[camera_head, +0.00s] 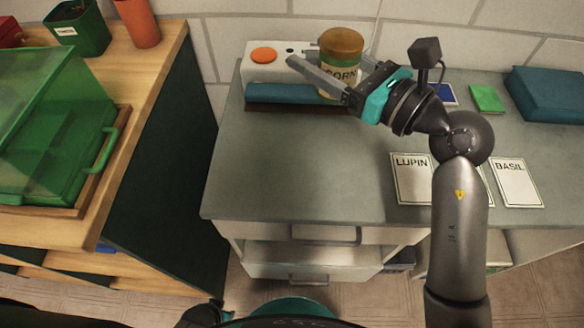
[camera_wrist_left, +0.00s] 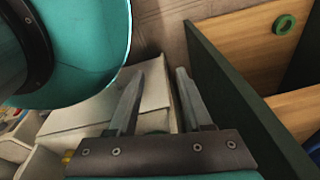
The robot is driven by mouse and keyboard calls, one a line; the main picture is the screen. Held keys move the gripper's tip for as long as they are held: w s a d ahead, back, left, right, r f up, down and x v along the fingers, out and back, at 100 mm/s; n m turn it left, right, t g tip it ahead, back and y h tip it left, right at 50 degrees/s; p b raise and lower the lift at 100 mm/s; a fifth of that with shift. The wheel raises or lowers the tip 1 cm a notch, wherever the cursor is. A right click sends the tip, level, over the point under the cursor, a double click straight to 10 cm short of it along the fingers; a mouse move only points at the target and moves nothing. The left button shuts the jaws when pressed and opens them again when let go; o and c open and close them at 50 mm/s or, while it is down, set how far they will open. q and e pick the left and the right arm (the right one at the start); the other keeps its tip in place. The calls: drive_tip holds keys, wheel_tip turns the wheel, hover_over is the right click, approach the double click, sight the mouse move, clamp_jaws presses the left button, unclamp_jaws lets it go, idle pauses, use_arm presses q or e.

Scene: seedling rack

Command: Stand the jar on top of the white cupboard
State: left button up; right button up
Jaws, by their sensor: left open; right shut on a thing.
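The jar (camera_head: 341,47), with a brown lid and a label reading CORN, is upright at the back of the grey worktop. My right gripper (camera_head: 335,66) is shut on it, with one finger along its left side; the other finger is mostly hidden. I cannot tell whether the jar's base touches anything. I cannot pick out the white cupboard for certain; a white drawer unit (camera_head: 310,262) shows under the worktop. In the left wrist view my left gripper (camera_wrist_left: 157,76) is open and empty, above a pale box-like surface (camera_wrist_left: 88,115).
LUPIN (camera_head: 411,178) and BASIL (camera_head: 516,182) cards lie on the worktop (camera_head: 300,160). A green case (camera_head: 50,130) sits on the wooden bench at left. The worktop's front left is clear.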

use_arm(q)
drive_tip(key=w+d+r+b, duration=0.3)
drive_tip(key=w+r+b, duration=0.1)
drive_tip(key=w+b, duration=0.4)
use_arm(e)
drive_tip(key=shift+m+t+h, duration=0.4)
drive_tip(key=shift+t, duration=0.1)
drive_tip(key=a+f+b, duration=0.1)
drive_tip(key=f, duration=0.4)
drive_tip(key=a+f+b, duration=0.1)
drive_tip(key=f+b, duration=0.1)
drive_tip(key=f, duration=0.3)
drive_tip(key=a+f+b, duration=0.1)
drive_tip(key=a+f, duration=0.1)
drive_tip(key=f, duration=0.3)
drive_tip(key=shift+s, duration=0.1)
drive_tip(key=shift+f+b, duration=0.6)
drive_tip(key=shift+f, duration=0.15)
wheel_tip(320, 180, down, 2)
drive_tip(key=shift+f+b, duration=0.1)
drive_tip(key=shift+b, duration=0.7)
drive_tip(key=shift+f, duration=0.25)
use_arm(q)
drive_tip(key=w+d+r+t+h, duration=0.1)
drive_tip(key=w+r+t, duration=0.3)
drive_tip(key=r, duration=0.9)
drive_tip(key=shift+w+d+r, duration=0.3)
drive_tip(key=shift+w+d, duration=0.1)
drive_tip(key=shift+d, duration=0.3)
